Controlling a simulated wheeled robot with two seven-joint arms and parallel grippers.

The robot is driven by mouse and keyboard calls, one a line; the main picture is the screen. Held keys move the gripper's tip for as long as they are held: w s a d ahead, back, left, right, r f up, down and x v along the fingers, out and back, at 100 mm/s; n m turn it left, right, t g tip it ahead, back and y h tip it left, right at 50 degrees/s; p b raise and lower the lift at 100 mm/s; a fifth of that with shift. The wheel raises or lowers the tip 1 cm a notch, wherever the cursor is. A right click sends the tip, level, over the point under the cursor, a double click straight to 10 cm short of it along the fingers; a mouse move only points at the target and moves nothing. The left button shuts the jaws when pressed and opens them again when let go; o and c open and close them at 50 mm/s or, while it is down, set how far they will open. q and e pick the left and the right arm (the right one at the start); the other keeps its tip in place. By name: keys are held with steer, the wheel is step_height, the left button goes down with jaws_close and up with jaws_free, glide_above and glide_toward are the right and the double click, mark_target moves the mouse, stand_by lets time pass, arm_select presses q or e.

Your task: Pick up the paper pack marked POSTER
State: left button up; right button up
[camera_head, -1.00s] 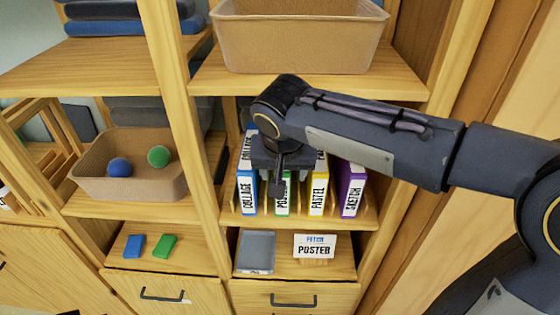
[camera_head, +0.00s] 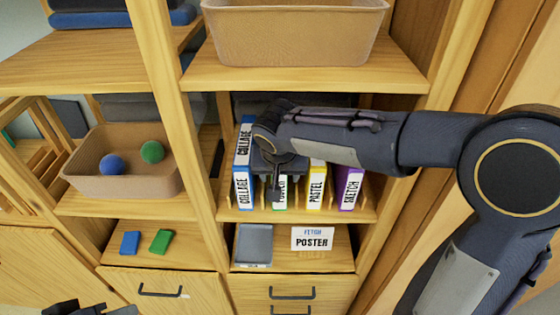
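The green-and-white POSTER pack (camera_head: 281,196) stands upright in the middle shelf's row, between the blue COLLAGE pack (camera_head: 243,186) and the yellow PASTEL pack (camera_head: 316,186). My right gripper (camera_head: 276,193) is in front of it and hides most of its face and label. From this angle I cannot tell whether the fingers are around the pack or only before it. My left gripper (camera_head: 85,308) shows only as a dark part at the bottom left edge.
The purple SKETCH pack (camera_head: 348,188) stands at the row's right end, with wooden dividers between packs. Below are a grey tray (camera_head: 255,244) and a FETCH POSTER card (camera_head: 312,238). A bin (camera_head: 84,180) with two balls stands left. A large bin (camera_head: 292,35) is above.

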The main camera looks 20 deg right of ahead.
jaws_close()
steer(key=shift+r, duration=0.1)
steer(key=shift+r, duration=0.2)
